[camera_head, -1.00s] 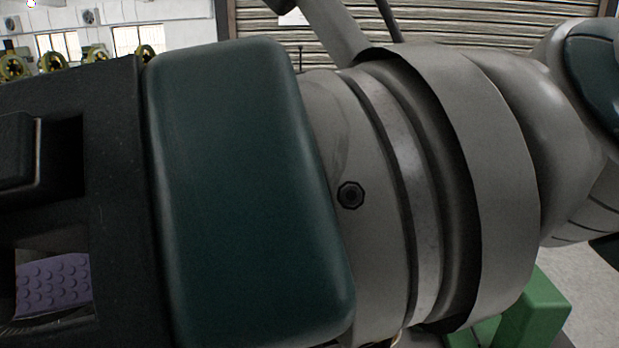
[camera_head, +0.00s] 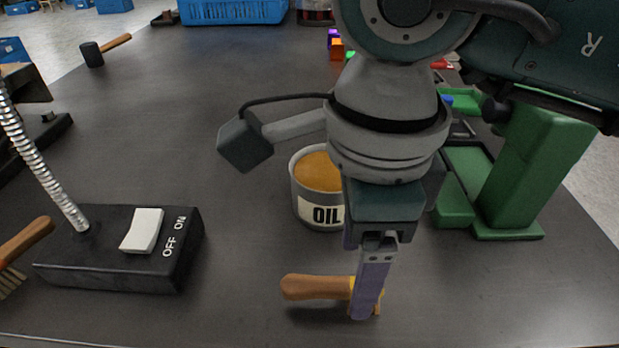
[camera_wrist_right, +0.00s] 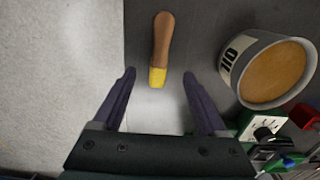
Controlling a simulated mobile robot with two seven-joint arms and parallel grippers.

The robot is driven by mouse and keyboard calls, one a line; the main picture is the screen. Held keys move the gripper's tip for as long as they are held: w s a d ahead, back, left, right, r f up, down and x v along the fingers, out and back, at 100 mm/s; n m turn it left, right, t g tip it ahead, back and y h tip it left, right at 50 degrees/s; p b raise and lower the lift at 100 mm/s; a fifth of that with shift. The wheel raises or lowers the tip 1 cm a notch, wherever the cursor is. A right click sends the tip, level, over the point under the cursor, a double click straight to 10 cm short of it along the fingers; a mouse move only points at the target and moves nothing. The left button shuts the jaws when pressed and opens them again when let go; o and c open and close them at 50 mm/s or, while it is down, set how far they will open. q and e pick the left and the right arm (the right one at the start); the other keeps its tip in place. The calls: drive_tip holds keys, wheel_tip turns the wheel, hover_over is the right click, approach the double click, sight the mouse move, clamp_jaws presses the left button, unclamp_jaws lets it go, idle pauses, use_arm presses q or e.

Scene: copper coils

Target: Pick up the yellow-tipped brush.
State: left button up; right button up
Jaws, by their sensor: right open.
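The yellow-tipped brush lies on the dark table near its front edge. Its wooden handle (camera_head: 315,287) points left in the head view, and my right gripper's finger covers much of its yellow end. In the right wrist view the brush (camera_wrist_right: 163,40) points its yellow tip toward my gripper. My right gripper (camera_head: 362,312) points down at the brush's yellow end. Its purple fingers are open in the wrist view (camera_wrist_right: 159,74), one each side of the yellow tip and apart from it. My left gripper is not in view.
An oil can (camera_head: 317,190) stands just behind the right gripper. A green stand (camera_head: 520,170) is to the right. A black switch box (camera_head: 110,270) and another brush (camera_head: 25,240) are at the left. A hammer (camera_head: 95,52) lies farther back; the middle-left table is clear.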

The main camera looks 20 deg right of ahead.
sight(349, 284)
drive_tip(key=f, duration=0.4)
drive_tip(key=shift+s+a+f, duration=0.1)
drive_tip(key=shift+a, duration=0.15)
clamp_jaws()
idle(0.4)
